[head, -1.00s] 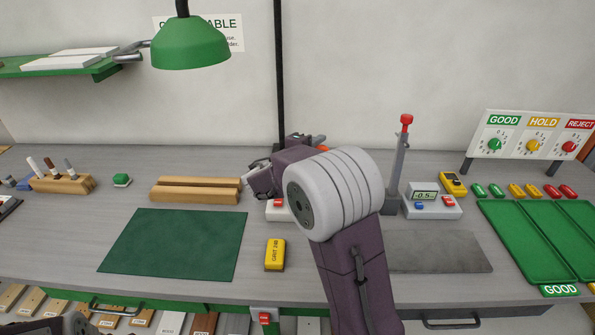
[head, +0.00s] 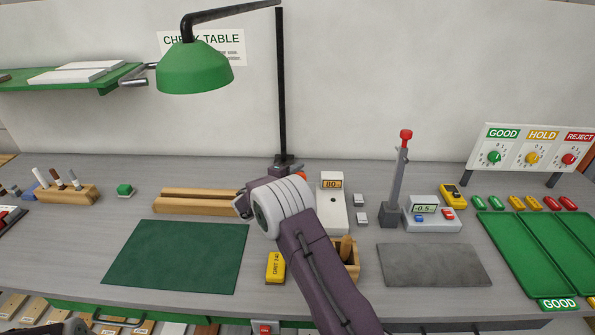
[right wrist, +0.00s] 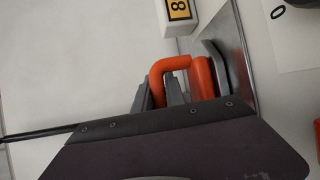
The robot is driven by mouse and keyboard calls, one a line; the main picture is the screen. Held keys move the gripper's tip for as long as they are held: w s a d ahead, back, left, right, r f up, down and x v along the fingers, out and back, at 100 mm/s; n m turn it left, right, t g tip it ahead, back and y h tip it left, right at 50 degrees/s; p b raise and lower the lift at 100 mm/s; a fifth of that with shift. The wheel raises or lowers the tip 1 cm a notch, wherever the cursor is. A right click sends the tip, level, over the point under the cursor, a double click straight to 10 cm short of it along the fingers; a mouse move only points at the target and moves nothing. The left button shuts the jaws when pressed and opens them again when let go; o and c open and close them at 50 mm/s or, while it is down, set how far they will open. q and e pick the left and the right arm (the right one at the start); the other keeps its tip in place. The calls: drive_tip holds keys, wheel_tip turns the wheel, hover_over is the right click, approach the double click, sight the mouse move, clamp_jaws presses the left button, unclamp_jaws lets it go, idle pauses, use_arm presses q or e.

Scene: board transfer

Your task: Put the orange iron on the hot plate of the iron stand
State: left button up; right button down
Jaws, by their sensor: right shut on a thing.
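The orange iron (right wrist: 202,77) shows in the right wrist view, with an orange handle loop and a grey metal sole. My right gripper (right wrist: 160,88) is shut on its handle. In the head view, only a bit of the orange iron (head: 301,175) shows past my right wrist, which hides most of it and the jaws. A white unit with an 80 display (head: 333,213), apparently the iron stand, stands just right of my wrist. Its display also shows in the right wrist view (right wrist: 179,9). I cannot tell whether the iron touches anything. My left gripper's jaws are not in view.
Wooden rails (head: 198,207) and a green mat (head: 175,258) lie left of my right arm. A yellow grit block (head: 275,267) and a small wooden box (head: 347,258) are close to the arm. A grey mat (head: 434,265), gauge (head: 397,185) and green tray (head: 535,250) lie right.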

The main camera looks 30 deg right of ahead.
drive_tip(key=shift+s+f+b, duration=0.1)
drive_tip(key=shift+s+b, duration=0.05)
drive_tip(key=shift+b, duration=0.2)
drive_tip(key=c, duration=1.4)
unclamp_jaws()
drive_tip(key=shift+r+p, duration=0.35)
drive_tip(key=shift+p, duration=0.1)
drive_tip(key=b+v, duration=0.1)
drive_tip(key=v, duration=0.4)
drive_tip(key=b+v, duration=0.1)
drive_tip(key=v, duration=0.5)
drive_tip(key=shift+a+f, duration=0.1)
drive_tip(key=shift+f, duration=0.15)
drive_tip(key=shift+s+a+r, duration=0.15)
drive_tip(key=shift+s+a, duration=0.05)
drive_tip(key=shift+a, duration=0.2)
